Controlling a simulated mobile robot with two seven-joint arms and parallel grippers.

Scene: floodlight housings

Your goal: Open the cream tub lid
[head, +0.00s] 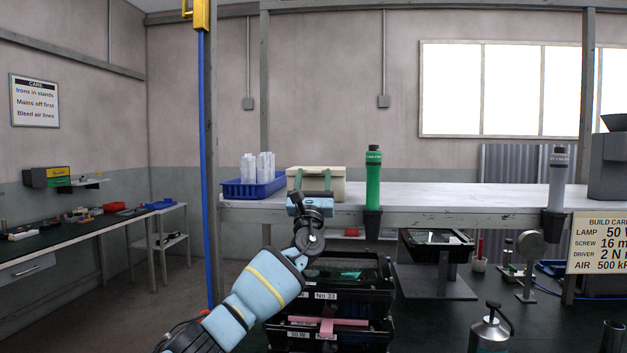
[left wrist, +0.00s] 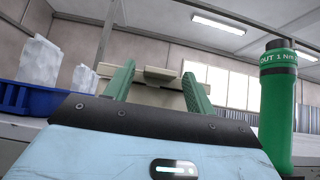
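The cream tub (head: 338,190) stands on the white shelf, and its lid (head: 318,169) looks closed. My left gripper (head: 313,178) is in front of the tub, with its two green fingers apart and pointing at it. In the left wrist view the fingers (left wrist: 158,72) are spread, with part of the cream tub (left wrist: 150,95) showing between them. Nothing is held. I cannot tell whether the fingertips touch the tub or lid. My right gripper is in neither view.
A blue crate (head: 236,190) with clear plastic pieces stands left of the tub. A green driver (head: 373,185) stands upright in a holder just right of it. Black crates (head: 345,303) are stacked below the shelf.

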